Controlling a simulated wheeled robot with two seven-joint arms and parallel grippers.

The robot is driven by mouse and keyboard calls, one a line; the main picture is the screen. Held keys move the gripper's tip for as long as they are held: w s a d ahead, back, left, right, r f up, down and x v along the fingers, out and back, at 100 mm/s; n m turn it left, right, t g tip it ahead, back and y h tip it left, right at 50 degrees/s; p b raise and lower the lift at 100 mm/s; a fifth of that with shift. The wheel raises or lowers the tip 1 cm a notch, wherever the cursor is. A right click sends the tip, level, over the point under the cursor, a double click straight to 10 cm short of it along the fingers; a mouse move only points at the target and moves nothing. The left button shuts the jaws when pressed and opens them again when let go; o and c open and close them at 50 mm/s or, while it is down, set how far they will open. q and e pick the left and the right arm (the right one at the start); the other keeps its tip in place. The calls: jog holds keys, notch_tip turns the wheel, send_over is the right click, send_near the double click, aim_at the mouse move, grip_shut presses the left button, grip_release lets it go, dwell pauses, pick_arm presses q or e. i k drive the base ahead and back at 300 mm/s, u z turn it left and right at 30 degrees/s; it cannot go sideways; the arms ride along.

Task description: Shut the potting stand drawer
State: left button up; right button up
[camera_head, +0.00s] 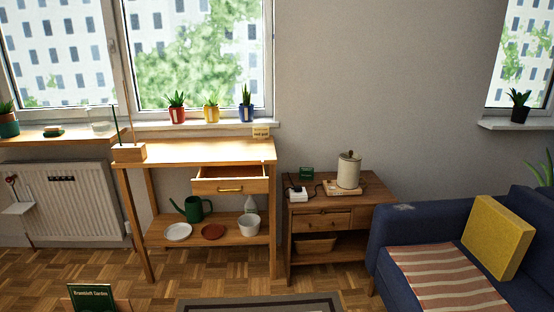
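The potting stand (152,182) is a light wooden table with a lower shelf, standing under the window. Its drawer (229,186) sits below the top on the right side and is pulled out, so its open inside shows. The drawer front has a brass-coloured bar handle. Neither of my grippers is in view.
A side table (376,192) stands close to the right, then a blue sofa (420,226). Parquet floor in front is mostly clear, with a rug edge.

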aim_at(251, 179)
jog(key=i, duration=0.9)
jog(key=u, duration=0.15)
